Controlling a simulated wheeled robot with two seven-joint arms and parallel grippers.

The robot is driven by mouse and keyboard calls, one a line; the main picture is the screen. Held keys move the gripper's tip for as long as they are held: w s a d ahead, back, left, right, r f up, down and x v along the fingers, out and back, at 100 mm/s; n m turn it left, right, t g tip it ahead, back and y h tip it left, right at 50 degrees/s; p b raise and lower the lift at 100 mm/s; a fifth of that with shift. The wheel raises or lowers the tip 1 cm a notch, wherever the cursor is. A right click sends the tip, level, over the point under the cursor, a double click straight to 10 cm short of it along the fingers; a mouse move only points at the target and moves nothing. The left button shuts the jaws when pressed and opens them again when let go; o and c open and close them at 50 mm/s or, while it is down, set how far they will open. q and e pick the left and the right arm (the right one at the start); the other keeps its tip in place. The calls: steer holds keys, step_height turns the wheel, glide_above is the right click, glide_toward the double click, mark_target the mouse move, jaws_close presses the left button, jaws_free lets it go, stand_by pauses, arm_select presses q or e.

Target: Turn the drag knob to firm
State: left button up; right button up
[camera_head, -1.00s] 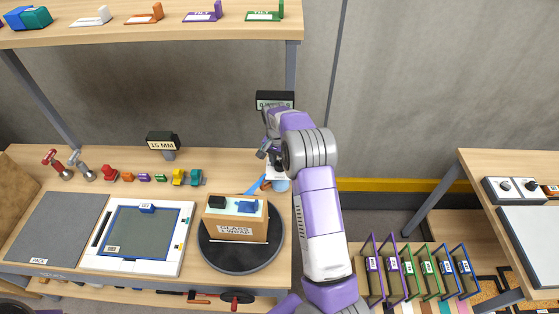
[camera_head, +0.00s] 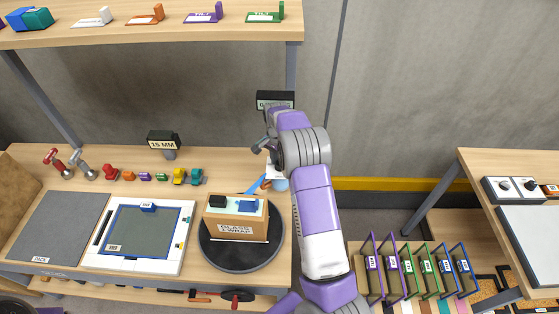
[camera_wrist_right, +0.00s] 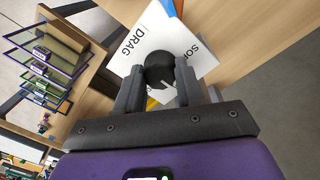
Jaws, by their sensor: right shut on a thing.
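In the right wrist view, the black round drag knob (camera_wrist_right: 159,68) stands on a white plate (camera_wrist_right: 150,38) printed "DRAG", with a partly hidden word starting "SO". A light pointer line shows low on the knob's face. My right gripper (camera_wrist_right: 160,80) has a finger on each side of the knob and is shut on it. The "FIRM" end of the scale cannot be read. My left gripper is out of view.
A box marked "GLASS" (camera_head: 236,226) stands on a black round turntable (camera_head: 240,260) just left of my right arm. A blue and orange tool (camera_head: 258,185) lies beside the plate. A dark display (camera_head: 275,99) stands behind.

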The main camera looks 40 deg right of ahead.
steer(key=o, duration=1)
steer(key=shift+o, duration=0.2)
steer(key=r, duration=0.7)
steer(key=shift+w+r, duration=0.2)
steer(key=shift+r, duration=0.1)
